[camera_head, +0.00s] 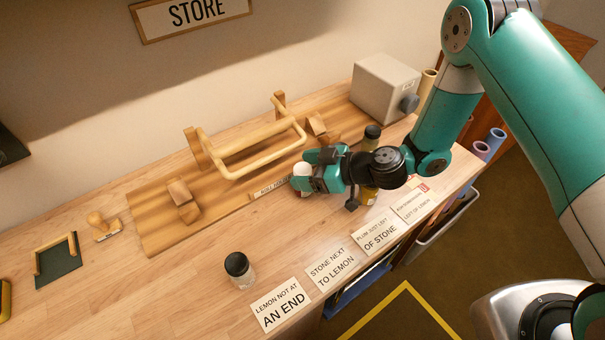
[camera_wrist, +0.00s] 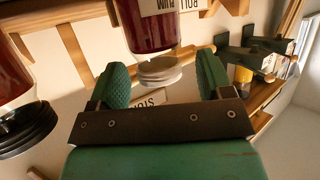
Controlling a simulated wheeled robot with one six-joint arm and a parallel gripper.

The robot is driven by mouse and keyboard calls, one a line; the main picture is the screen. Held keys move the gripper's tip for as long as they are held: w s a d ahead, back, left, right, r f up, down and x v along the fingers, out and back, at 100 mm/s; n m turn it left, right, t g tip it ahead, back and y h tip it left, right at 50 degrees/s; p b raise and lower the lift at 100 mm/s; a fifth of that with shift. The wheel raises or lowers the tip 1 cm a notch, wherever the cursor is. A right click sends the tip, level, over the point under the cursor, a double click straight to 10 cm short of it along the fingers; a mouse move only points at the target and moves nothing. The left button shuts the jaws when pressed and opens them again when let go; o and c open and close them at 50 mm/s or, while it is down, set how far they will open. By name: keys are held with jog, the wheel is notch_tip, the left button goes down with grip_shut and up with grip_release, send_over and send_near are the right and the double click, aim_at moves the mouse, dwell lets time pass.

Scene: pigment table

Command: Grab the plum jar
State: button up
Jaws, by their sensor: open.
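A dark red jar with a white lid (camera_wrist: 150,25) stands between the fingers of my gripper (camera_wrist: 165,78) in the wrist view. The fingers are open, one on each side of its lid, with gaps showing. In the head view, my gripper (camera_head: 306,173) is low over the bench at a white-lidded jar (camera_head: 302,169), mostly hidden by the fingers. A second dark red jar with a black lid (camera_wrist: 18,110) is at the left of the wrist view.
A black-lidded jar (camera_head: 238,269) stands at the front. A wooden rack (camera_head: 255,150) lies behind. Cards (camera_head: 280,305) line the front edge.

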jog(key=shift+w+a+f, duration=0.2)
jog(key=shift+a+f, duration=0.05)
jog(key=shift+a, duration=0.15)
jog(key=c, duration=1.1)
jog(key=shift+o, duration=0.2)
jog(key=shift+r, duration=0.15)
